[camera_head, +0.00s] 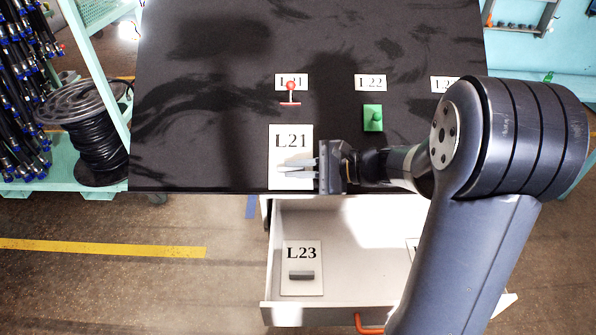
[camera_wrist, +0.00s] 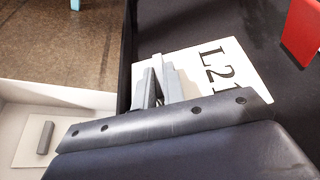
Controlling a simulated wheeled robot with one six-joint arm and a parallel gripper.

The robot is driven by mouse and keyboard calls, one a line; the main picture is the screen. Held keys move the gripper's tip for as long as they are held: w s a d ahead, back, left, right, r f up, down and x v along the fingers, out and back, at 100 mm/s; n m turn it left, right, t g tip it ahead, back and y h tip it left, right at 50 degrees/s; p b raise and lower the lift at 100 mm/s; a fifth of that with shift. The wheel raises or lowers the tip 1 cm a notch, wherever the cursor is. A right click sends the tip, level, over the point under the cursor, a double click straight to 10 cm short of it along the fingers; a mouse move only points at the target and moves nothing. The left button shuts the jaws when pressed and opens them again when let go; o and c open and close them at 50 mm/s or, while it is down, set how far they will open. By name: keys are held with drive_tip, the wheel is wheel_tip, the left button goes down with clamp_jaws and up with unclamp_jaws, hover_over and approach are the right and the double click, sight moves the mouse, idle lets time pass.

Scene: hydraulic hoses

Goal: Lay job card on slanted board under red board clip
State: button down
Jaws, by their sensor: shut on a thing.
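The job card (camera_head: 290,137), white and marked L21, is at the front edge of the black board (camera_head: 220,120), below the red board clip (camera_head: 290,92). My gripper (camera_head: 281,169) reaches in from the right and is shut at the card's lower part. In the wrist view my fingers (camera_wrist: 158,82) close over the card (camera_wrist: 205,62), hiding whatever they grip. I cannot tell whether the card touches the board. The red clip (camera_wrist: 302,32) also shows at the wrist view's upper right, apart from the card.
A green clip (camera_head: 373,118) sits under the L22 label (camera_head: 370,82). Below the board, an open drawer (camera_head: 360,275) holds a card marked L23 (camera_head: 302,260) with a grey grip. A hose reel (camera_head: 85,135) stands at left. The board's left part is clear.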

drive_tip(key=shift+w+f, duration=0.1)
drive_tip(key=shift+w, duration=0.05)
drive_tip(key=c, duration=1.4)
unclamp_jaws()
drive_tip(key=shift+d, duration=0.15)
drive_tip(key=b+v, duration=0.1)
drive_tip(key=v, duration=0.9)
drive_tip(key=shift+s+d, duration=0.2)
drive_tip(key=shift+s, duration=0.05)
drive_tip(key=x, duration=0.3)
drive_tip(key=p+x, duration=0.1)
drive_tip(key=x, duration=0.3)
drive_tip(key=r+x, duration=0.1)
drive_tip(key=x, duration=0.2)
drive_tip(key=shift+a+p, duration=0.4)
drive_tip(key=shift+s+r, duration=0.3)
drive_tip(key=shift+s, duration=0.15)
